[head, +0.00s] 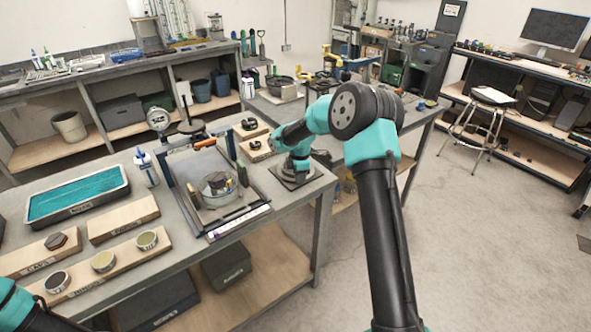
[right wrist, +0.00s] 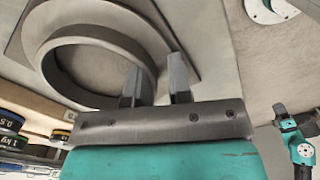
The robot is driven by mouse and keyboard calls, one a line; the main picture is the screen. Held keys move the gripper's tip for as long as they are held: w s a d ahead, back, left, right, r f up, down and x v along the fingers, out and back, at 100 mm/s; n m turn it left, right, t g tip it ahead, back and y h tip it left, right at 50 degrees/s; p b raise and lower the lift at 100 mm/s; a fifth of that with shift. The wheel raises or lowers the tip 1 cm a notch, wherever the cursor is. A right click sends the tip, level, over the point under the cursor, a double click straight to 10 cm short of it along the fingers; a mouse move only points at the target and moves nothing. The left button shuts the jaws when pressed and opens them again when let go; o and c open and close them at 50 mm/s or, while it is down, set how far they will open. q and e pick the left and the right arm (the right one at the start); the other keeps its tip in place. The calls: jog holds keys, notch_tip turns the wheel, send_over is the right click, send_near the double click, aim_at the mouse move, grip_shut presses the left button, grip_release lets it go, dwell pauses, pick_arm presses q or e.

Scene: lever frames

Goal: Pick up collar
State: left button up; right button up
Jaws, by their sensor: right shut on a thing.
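The collar (right wrist: 97,42) is a wide grey ring in the right wrist view, on a rounded base over a flat plate. My right gripper (right wrist: 155,80) has one finger inside the ring and one outside, shut on its wall at the near right edge. I cannot tell whether the collar is clear of its base. In the head view my right wrist reaches down over a dark square plate (head: 312,179) at the workbench's right end and hides the collar. Only part of my left arm shows at the lower left; its gripper is out of view.
The workbench holds a tray (head: 194,162) with a round pot (head: 216,189), a teal-filled pan (head: 80,193) and labelled wooden boards (head: 124,216). A bottle (head: 146,168) and a dial gauge (head: 158,120) stand behind. Open floor lies right of the bench.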

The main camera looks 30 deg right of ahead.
grip_shut()
jog(key=shift+r, duration=0.15)
jog(key=shift+r, duration=1.5)
jog(key=shift+s+a+r, duration=0.1)
jog(key=shift+s+r, duration=0.1)
jog(key=s+a+r, duration=0.1)
jog(key=s+a, duration=0.7)
jog(key=s, duration=0.5)
jog(key=shift+a+r, duration=0.2)
jog(key=shift+s+d, duration=0.1)
